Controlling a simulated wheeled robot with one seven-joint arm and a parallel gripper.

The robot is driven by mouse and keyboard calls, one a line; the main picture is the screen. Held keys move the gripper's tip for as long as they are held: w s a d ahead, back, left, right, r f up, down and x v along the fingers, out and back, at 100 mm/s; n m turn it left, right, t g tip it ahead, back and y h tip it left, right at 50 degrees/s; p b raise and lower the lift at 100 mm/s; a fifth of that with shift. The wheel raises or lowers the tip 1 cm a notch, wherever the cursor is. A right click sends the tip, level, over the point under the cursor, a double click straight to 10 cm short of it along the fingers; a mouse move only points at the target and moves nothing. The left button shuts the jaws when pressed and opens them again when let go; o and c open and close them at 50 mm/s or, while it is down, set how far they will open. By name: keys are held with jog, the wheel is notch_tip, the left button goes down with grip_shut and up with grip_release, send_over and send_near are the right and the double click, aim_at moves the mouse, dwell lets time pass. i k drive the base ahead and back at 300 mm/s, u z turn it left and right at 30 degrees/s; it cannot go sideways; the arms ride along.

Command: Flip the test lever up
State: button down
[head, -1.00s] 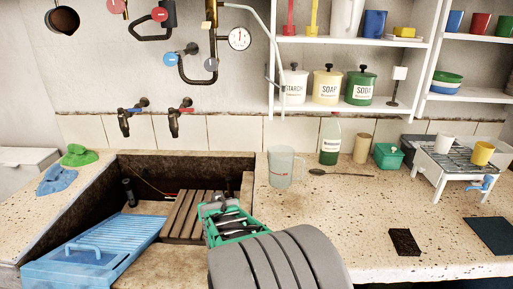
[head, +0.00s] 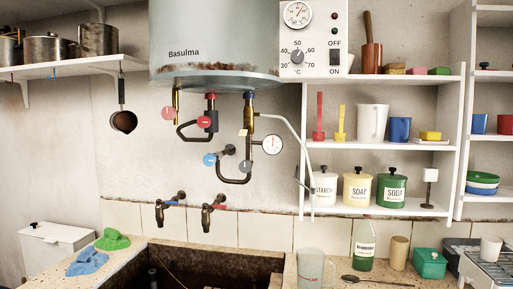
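A pale blue-grey boiler (head: 213,30) marked "Basulma" hangs on the wall above the trough, with rust along its bottom edge. Under it, a brass fitting (head: 250,115) hangs on the right-hand pipe, with a small pale yellow tag or lever (head: 243,132) at its side. This may be the test lever; it is too small to tell its position. A white pressure gauge (head: 271,145) sits just right of it. Red round handles (head: 168,113) and blue ones (head: 209,160) are on the nearby pipes. My gripper is out of view.
A white control box (head: 313,40) with a dial and switch is right of the boiler. Two taps (head: 171,209) stick out over the stone trough (head: 215,258). White shelves (head: 385,145) with jars stand right. A measuring jug (head: 312,266) is on the counter.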

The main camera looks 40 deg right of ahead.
aim_at(242, 133)
jog(key=k, duration=0.45)
jog(key=u, duration=0.55)
jog(key=i, duration=1.35)
jog(key=z, duration=0.5)
